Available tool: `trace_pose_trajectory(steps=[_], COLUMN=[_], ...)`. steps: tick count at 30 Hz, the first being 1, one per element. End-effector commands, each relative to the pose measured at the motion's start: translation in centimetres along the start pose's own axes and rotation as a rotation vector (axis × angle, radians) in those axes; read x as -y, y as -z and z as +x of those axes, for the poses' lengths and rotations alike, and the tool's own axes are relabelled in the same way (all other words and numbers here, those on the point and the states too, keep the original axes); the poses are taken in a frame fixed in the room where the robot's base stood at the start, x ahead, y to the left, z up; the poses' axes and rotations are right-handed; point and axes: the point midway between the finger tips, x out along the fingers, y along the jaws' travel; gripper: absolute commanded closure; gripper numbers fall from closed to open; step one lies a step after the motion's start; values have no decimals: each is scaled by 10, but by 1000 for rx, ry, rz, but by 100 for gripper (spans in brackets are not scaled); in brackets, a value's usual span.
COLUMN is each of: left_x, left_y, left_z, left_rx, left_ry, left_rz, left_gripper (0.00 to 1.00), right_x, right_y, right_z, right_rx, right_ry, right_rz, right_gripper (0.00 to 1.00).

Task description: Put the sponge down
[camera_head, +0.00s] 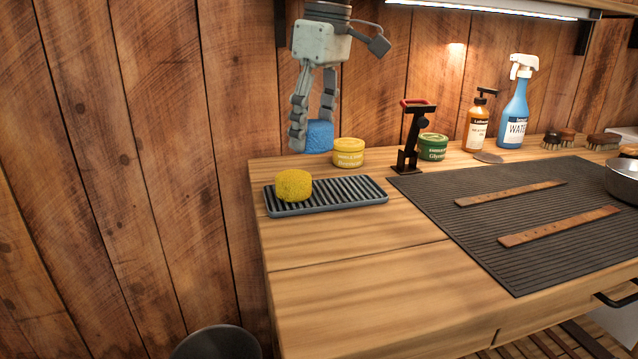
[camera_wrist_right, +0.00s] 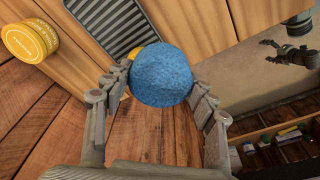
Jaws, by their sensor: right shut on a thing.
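My right gripper (camera_head: 312,125) is shut on a blue sponge (camera_head: 320,137) and holds it near the back left corner of the bench, by the plank wall. In the right wrist view the sponge (camera_wrist_right: 160,75) sits between the two fingers of the gripper (camera_wrist_right: 160,103) and looks rounded. A second, yellow sponge (camera_head: 293,185) rests on the left part of a ribbed grey tray (camera_head: 345,194). In the wrist view the tray (camera_wrist_right: 112,28) shows beyond the blue sponge. A dark jointed part at the upper right there may be my left gripper; its fingers are unclear.
A yellow tin (camera_head: 349,153) stands close right of the held sponge, behind the tray. A black stand (camera_head: 410,140), green tin (camera_head: 433,147), brown bottle (camera_head: 480,122) and blue spray bottle (camera_head: 514,112) line the back. A dark mat (camera_head: 480,230) bears two leather straps. The bench front left is bare.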

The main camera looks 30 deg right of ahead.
Motion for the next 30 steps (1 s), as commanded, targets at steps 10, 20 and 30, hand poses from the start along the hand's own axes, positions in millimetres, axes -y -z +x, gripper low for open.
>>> trace_pose_trajectory(steps=[10, 20, 30], left_x=[-3, -6, -7], left_y=[1, -5, -5], left_z=[-1, 21, 26], left_rx=[-6, 8, 5], left_ry=[-7, -16, -20], left_rz=[4, 2, 0], left_gripper=[18, 18, 18], right_x=[-64, -111, -112], right_y=[-21, -36, -43], right_z=[36, 63, 100], right_rx=[3, 0, 2], right_ry=[0, 0, 3], right_rz=[8, 2, 2], right_gripper=[59, 59, 59])
